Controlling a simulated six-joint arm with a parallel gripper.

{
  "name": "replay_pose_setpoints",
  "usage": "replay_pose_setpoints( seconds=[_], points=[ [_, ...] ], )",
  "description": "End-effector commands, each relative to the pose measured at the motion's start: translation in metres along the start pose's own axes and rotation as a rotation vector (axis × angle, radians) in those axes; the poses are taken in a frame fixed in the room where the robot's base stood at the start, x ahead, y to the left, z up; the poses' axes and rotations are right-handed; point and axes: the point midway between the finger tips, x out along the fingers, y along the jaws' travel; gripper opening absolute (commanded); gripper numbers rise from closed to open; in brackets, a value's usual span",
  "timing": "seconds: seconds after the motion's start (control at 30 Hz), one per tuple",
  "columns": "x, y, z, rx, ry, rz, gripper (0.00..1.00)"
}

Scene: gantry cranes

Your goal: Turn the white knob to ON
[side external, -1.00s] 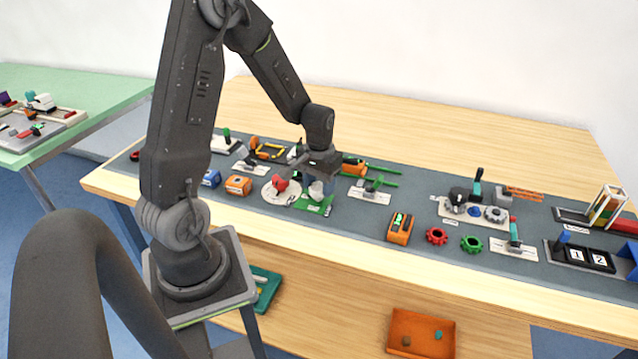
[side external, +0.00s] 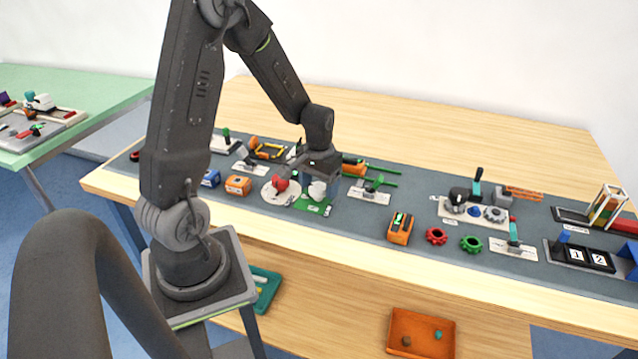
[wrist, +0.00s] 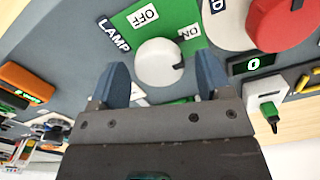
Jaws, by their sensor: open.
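The white knob (wrist: 158,62) is round and sits on a green plate (wrist: 130,22) marked LAMP, with OFF and ON labels. A small dark mark is on the knob's right edge in the wrist view, below the ON label. In the side view, the knob (side external: 317,190) is below my gripper (side external: 328,178). In the wrist view, my gripper (wrist: 161,66) is open and empty, with one blue finger on each side of the knob. Gaps show between the fingers and the knob; I cannot tell the height between them.
A red knob (wrist: 285,18) on a round white plate stands close beside the green plate. A small display (wrist: 252,63) reads 0. An orange box (side external: 238,186) and several other devices line the grey mat (side external: 345,228). An orange tray (side external: 421,333) is below the table edge.

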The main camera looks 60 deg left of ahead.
Motion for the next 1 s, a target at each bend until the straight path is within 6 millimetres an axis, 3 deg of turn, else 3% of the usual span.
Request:
replay_pose_setpoints(
  seconds=[0.23, 0.7, 1.0],
  points=[
    [-0.015, 0.0, -0.001, -0.001, 0.004, 0.0, 0.72],
    [-0.113, 0.0, -0.001, 0.0, 0.005, 0.0, 0.72],
    [-0.138, 0.0, 0.0, 0.0, 0.001, 0.0, 0.72]
  ],
)
